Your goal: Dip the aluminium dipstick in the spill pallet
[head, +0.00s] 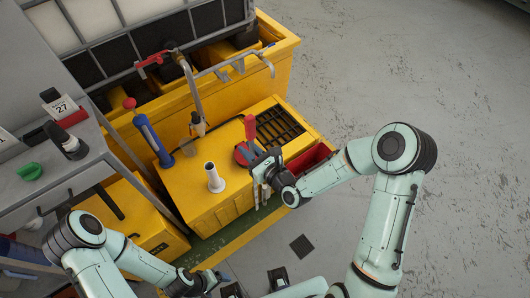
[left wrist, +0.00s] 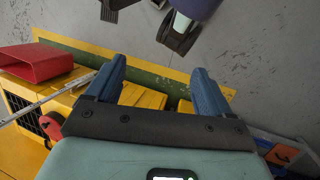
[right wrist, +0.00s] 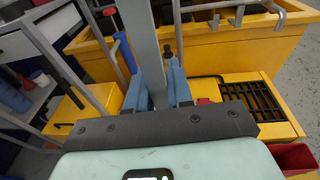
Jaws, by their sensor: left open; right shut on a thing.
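A grey metal bar, which looks like the aluminium dipstick (right wrist: 147,50), stands between the fingers of my right gripper (right wrist: 165,85), which is shut on it. In the head view this gripper (head: 262,190) is over the front right of the low yellow step, and the bar is hard to make out. The large yellow spill pallet (head: 245,95) is behind, under a caged tank. Its yellow wall also shows in the right wrist view (right wrist: 240,50). My left gripper (left wrist: 158,90) is open and empty, low at the front near the floor.
The low yellow step (head: 205,195) has a black grate (head: 280,130), a white tube (head: 214,178) and a red-handled part (head: 244,145). A blue-handled tool (head: 153,140) leans on the left. Pipes stand behind. A red bin (head: 306,162) is at the right. A grey bench (head: 60,170) is left. Right floor is clear.

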